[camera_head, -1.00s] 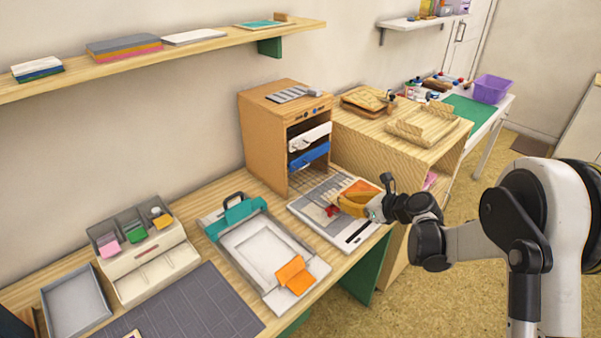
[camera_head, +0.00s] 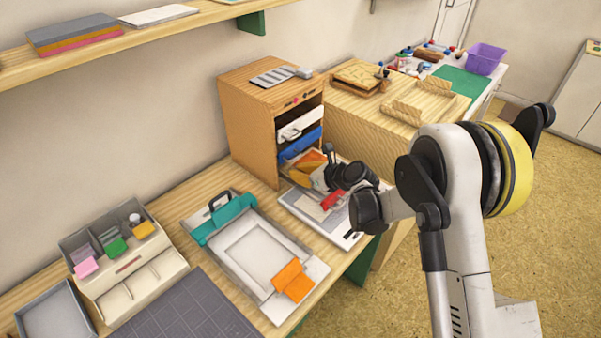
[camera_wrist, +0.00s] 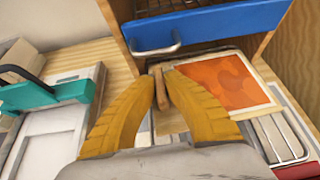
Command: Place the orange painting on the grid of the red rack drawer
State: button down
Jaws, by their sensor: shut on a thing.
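The orange painting (camera_wrist: 225,82) has a pale border and lies roughly flat just below the blue drawer front in the wrist view. It also shows in the head view (camera_head: 312,158) at the lower opening of the wooden rack (camera_head: 250,125). My gripper (camera_wrist: 163,80), with yellow fingers, is closed around a narrow wooden piece at the painting's left side. The red rack drawer (camera_head: 335,200) is partly seen beneath my gripper; wire bars (camera_wrist: 285,140) show right of the painting. The fingers and painting hide most of the grid, so contact with it cannot be told.
The blue drawer (camera_wrist: 205,28) with a metal handle is right above the painting. The rack's wooden side wall (camera_wrist: 290,70) stands close on the right. A white and teal tray (camera_head: 255,255) with orange pieces lies to the left on the table.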

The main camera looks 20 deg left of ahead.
jog(key=shift+w+d+f, duration=0.15)
jog(key=shift+d+f, duration=0.2)
jog(key=shift+d, duration=0.2)
jog(key=shift+a, duration=0.25)
jog(key=shift+f, duration=0.2)
jog(key=c, duration=1.6)
grip_release()
jog(key=shift+r, duration=0.1)
jog(key=shift+r, duration=0.25)
jog(key=p+v, duration=0.3)
jog(key=v, duration=0.9)
jog(key=shift+f, duration=0.15)
jog(key=shift+d, duration=0.1)
